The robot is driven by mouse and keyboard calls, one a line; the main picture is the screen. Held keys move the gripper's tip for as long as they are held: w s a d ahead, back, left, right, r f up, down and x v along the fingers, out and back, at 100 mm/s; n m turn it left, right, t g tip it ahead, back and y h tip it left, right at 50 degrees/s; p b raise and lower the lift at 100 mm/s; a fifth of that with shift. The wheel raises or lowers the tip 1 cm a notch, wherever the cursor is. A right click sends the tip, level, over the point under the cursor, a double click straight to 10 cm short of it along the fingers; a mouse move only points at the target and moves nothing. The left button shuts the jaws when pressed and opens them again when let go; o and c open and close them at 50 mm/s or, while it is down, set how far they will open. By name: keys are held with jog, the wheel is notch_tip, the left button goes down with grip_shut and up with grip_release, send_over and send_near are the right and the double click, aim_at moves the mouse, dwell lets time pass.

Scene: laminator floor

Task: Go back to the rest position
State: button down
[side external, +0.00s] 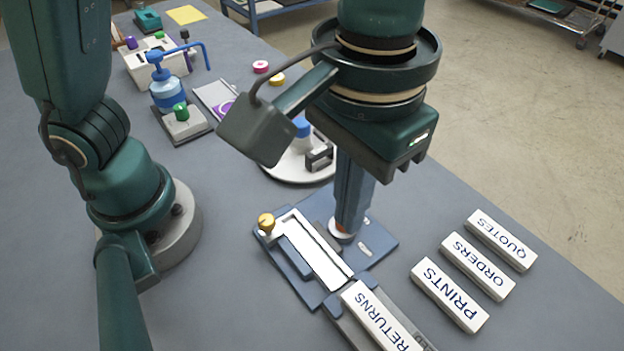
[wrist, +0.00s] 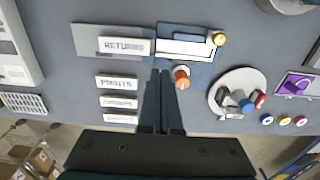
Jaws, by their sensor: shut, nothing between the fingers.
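My gripper (side external: 346,224) is shut and empty, pointing down over the right part of a blue plate fixture (side external: 385,243). In the wrist view its closed fingers (wrist: 160,73) end just left of an orange knob (wrist: 182,74) with a white base. In the side view the fingers hide most of that knob. The fixture carries a white strip (side external: 318,250) and a brass knob (side external: 266,221). A white RETURNS block (side external: 377,316) lies on a grey holder at the fixture's near end. Whether the fingertips touch anything, I cannot tell.
PRINTS (side external: 449,294), ORDERS (side external: 478,266) and QUOTES (side external: 501,240) blocks lie to the right. A round white tray (side external: 286,172) with small items stands behind the fixture. A blue pump bottle (side external: 168,93) stands farther back. The table's right edge is clear.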

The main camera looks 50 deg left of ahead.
jog(key=w+a+r+n+t+h, duration=0.1)
jog(key=a+r+n, duration=0.15)
jog(key=a, duration=0.35)
jog(key=w+a+r+n+t, duration=0.1)
jog(key=w+a+r+t, duration=0.15)
jog(key=a, duration=0.25)
jog(key=s+a+f+m+t, duration=0.1)
jog(key=s+a+f, duration=0.1)
jog(key=a, duration=0.2)
jog(key=s+a+f+m+t+y, duration=0.1)
jog(key=s+a+f+m, duration=0.1)
jog(key=a, duration=0.2)
jog(key=shift+s+f, duration=0.2)
jog(key=shift+s, duration=0.2)
jog(key=c, duration=1.5)
grip_release()
jog(key=shift+m, duration=0.25)
jog(key=shift+c, duration=0.2)
